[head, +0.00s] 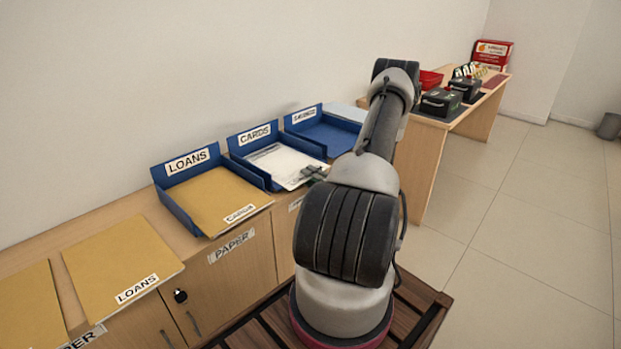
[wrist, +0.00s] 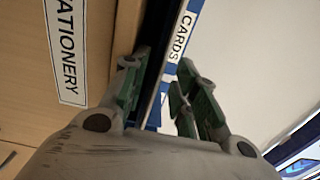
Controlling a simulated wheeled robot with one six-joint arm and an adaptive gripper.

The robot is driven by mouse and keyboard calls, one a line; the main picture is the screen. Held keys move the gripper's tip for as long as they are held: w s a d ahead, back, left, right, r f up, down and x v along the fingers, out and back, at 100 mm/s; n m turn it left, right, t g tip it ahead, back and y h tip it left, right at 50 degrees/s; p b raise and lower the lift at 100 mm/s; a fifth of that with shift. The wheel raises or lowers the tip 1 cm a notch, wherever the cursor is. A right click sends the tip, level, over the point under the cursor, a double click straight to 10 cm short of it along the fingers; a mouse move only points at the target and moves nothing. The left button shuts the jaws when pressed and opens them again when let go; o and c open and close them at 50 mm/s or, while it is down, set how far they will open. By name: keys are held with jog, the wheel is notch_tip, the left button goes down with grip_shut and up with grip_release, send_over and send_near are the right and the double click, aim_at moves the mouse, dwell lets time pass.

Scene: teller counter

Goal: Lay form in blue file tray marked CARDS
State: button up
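The white form (head: 285,165) lies in the blue tray marked CARDS (head: 250,134), the middle one of three, with its front end toward the tray's open front. My gripper (head: 313,174) is at the front right corner of the form. In the wrist view the fingers (wrist: 158,88) stand apart, and a thin blue and white edge runs between them. The form (wrist: 245,60) fills the right side there, beside a CARDS label (wrist: 182,35). I cannot tell whether a finger touches the form.
The blue LOANS tray (head: 180,208) at left holds a tan folder labelled CARDS (head: 220,195). The blue tray at right (head: 330,137) is close by. Another tan folder labelled LOANS (head: 120,255) lies on the counter. A STATIONERY label (wrist: 65,50) marks the cabinet front.

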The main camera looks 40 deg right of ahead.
jog(key=s, duration=1.2)
jog(key=shift+d, duration=0.45)
